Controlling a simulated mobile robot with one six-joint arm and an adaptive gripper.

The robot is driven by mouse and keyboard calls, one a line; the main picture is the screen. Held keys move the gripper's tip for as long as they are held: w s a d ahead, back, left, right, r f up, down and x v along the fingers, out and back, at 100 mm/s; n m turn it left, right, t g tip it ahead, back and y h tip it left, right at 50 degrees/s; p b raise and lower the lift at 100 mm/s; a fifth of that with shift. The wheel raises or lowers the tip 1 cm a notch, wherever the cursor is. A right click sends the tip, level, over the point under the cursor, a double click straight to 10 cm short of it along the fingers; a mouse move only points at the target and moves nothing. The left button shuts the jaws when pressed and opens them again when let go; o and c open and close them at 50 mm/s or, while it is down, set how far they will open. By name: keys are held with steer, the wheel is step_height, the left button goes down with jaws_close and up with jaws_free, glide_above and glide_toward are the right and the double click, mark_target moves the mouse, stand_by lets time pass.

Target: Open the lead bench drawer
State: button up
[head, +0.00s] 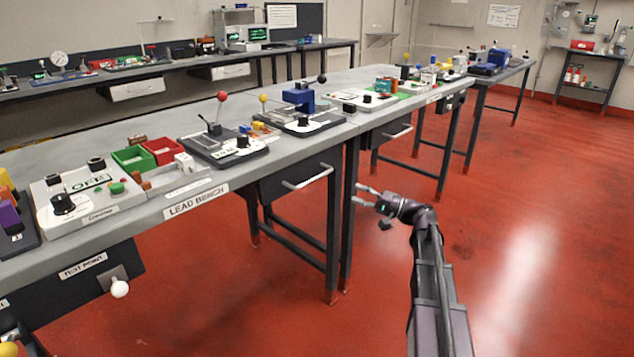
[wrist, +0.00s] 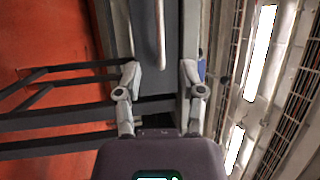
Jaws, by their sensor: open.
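The lead bench (head: 219,189) has a grey top and a "LEAD BENCH" label on its front edge. Its drawer (head: 275,189) is dark, sits under the top and looks shut. A pale bar handle (head: 308,178) runs across the drawer front. My gripper (head: 357,194) is to the right of the handle, apart from it, at about drawer height, with its fingers pointing left. In the wrist view my gripper (wrist: 161,72) is open and empty. A pale bar that looks like the handle (wrist: 161,35) lies ahead, in line with the gap between the fingers.
Dark bench legs (head: 347,215) stand close to my gripper. Another bench with a handled drawer (head: 390,137) continues to the right. A panel labelled "TEST POINT" (head: 80,290) with a white knob (head: 119,288) hangs at lower left. The red floor (head: 530,200) is clear to the right.

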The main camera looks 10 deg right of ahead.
mark_target(316, 179)
steer(key=shift+a, duration=0.15)
steer(key=p+x, duration=0.2)
steer(key=x, duration=1.1)
steer(key=shift+w+a, duration=0.2)
steer(key=shift+a, duration=0.1)
jaws_close()
steer(key=shift+d, duration=0.25)
steer(key=shift+s+a, duration=0.1)
steer(key=shift+s, duration=0.05)
